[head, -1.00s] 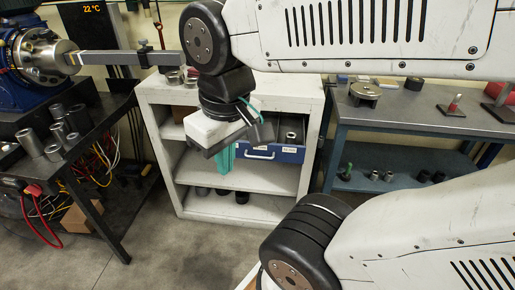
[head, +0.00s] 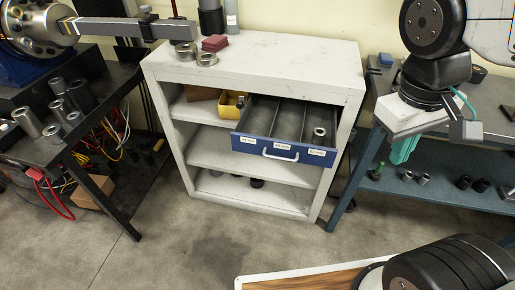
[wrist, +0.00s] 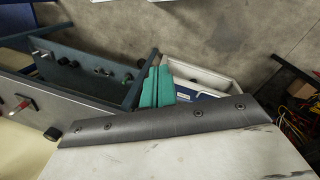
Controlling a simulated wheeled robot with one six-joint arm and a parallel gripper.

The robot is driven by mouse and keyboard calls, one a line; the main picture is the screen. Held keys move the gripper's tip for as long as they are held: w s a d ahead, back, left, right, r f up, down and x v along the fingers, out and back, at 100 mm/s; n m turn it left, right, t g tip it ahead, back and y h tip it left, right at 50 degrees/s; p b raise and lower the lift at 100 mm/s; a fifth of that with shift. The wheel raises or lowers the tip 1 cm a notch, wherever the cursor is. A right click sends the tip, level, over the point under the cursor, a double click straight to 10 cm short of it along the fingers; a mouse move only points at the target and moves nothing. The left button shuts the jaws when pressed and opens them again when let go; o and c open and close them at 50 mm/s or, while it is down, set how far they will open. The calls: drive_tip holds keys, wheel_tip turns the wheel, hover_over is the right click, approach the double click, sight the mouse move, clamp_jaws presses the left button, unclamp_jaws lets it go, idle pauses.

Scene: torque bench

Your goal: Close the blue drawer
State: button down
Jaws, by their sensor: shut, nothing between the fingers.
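The blue drawer (head: 248,143) is pulled out of the white cabinet (head: 190,72), at its upper opening on the right. Its front has a white handle (head: 280,154) and several white labels. It has dividers inside and a metal ring (head: 320,131) in its right compartment. My gripper (head: 404,152), with teal fingers, is shut and empty. It is to the right of the drawer in the head view, apart from it. In the wrist view, the fingers (wrist: 157,88) point toward the white cabinet, where a small part of the blue drawer (wrist: 207,98) shows beside them.
A yellow bin (head: 231,104) sits on the cabinet shelf left of the drawer. Metal rings and a red block (head: 215,42) lie on the cabinet top. A blue-legged bench (head: 352,178) stands on the right and a dark bench (head: 100,185) on the left. The floor before the drawer is clear.

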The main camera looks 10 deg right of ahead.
drive_tip(key=w+a+f+n+g+h, duration=0.1)
drive_tip(key=w+a+f+n+h, duration=0.1)
drive_tip(key=w+f+n+h, duration=0.4)
drive_tip(key=n+t+y, duration=0.2)
drive_tip(key=n+t, duration=1.6)
drive_tip(key=n, duration=0.6)
approach(246, 145)
drive_tip(key=x, duration=0.6)
drive_tip(key=shift+w+d+f, duration=0.1)
drive_tip(key=shift+w+d, duration=0.05)
drive_tip(key=shift+w, duration=0.2)
drive_tip(key=shift+w, duration=0.1)
